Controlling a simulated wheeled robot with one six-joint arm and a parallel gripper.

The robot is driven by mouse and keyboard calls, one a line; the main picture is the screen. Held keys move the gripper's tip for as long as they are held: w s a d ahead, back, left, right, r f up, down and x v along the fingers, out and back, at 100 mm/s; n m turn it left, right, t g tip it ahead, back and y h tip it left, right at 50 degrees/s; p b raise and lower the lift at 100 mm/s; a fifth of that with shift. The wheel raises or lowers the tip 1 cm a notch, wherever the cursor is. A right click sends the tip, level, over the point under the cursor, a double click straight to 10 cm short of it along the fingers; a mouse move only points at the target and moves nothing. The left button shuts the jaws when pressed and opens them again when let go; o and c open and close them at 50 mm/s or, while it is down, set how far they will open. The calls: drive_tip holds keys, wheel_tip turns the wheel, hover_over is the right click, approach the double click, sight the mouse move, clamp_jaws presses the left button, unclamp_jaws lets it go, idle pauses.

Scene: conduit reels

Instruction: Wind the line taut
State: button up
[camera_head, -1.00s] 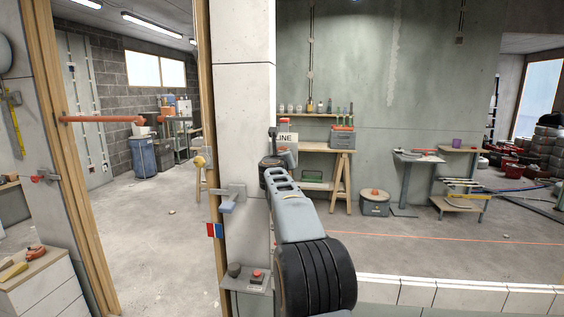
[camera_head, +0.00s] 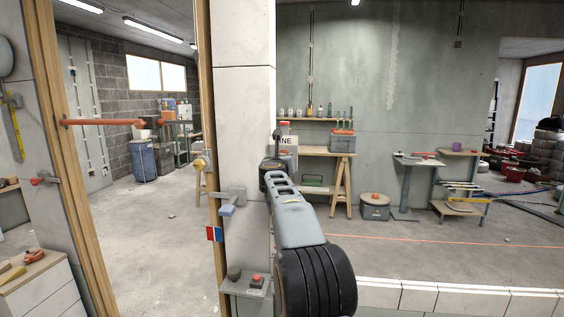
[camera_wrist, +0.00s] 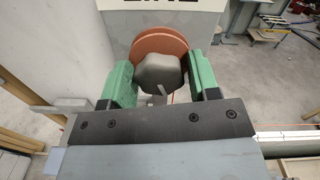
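A grey lobed knob (camera_wrist: 160,73) stands in front of an orange-brown reel disc (camera_wrist: 158,41) in the wrist view. My gripper (camera_wrist: 161,78) has its two green fingers on either side of the knob, very close to it. I cannot tell whether they touch it. An orange line (camera_head: 440,243) runs low across the room in the head view. A short bit of orange shows just right of the knob in the wrist view. A white sign (camera_head: 287,141), partly hidden, stands beyond my arm. My arm hides the reel and fingers in the head view.
A concrete pillar (camera_head: 243,110) rises left of my arm, with a small red-button box (camera_head: 256,281) low on it. A low pale block wall (camera_head: 450,298) crosses the front right. A wooden workbench (camera_head: 325,154) stands behind. An orange bar (camera_head: 105,122) crosses the left doorway.

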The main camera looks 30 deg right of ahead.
drive_tip(key=shift+o, duration=1.1)
drive_tip(key=shift+s+a, duration=0.1)
drive_tip(key=b+v, duration=0.3)
drive_tip(key=v, duration=1)
drive_tip(key=shift+s+a, duration=0.2)
drive_tip(key=shift+s, duration=0.1)
